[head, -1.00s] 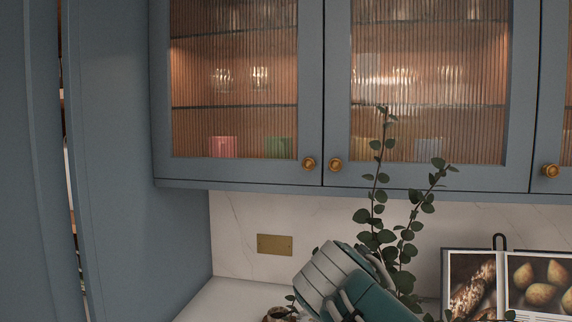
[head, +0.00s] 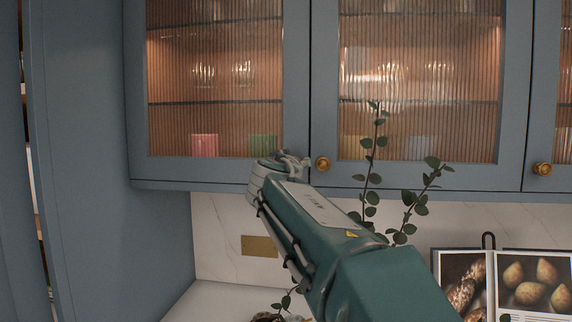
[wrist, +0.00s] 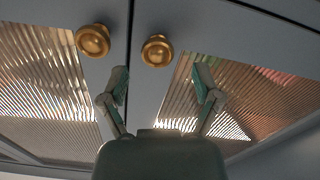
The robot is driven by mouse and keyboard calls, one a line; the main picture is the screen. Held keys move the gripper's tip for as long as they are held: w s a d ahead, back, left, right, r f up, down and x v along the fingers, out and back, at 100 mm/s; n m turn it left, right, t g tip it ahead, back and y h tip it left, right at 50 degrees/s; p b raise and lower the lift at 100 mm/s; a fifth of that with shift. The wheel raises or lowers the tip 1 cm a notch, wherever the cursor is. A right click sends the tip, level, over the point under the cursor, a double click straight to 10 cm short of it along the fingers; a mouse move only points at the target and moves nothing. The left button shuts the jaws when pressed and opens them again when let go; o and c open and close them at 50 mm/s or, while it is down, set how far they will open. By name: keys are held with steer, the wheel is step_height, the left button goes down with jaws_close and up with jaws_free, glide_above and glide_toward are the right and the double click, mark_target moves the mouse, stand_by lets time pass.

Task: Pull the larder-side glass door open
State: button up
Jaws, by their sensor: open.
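The larder-side glass door (head: 215,75) is the left blue-framed door with ribbed glass; it is shut in the head view. My gripper (head: 282,160) is at its lower right corner and hides its knob there. In the wrist view, which appears turned over, this door's brass knob (wrist: 157,50) is the right one. My gripper (wrist: 161,80) is open there, its two fingers apart on either side of the line to that knob. The knob shows just beyond the fingertips; I cannot tell whether they touch it.
The neighbouring door's brass knob (head: 323,164) is close to my gripper, and also shows in the wrist view (wrist: 93,40). A leafy plant (head: 372,180) and an open cookbook (head: 505,285) stand right of my arm. A tall blue larder panel (head: 95,150) borders the left.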

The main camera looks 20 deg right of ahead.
steer(key=shift+x, duration=1.85)
steer(key=shift+s, duration=0.1)
jaws_close()
steer(key=shift+s+d+f, duration=0.1)
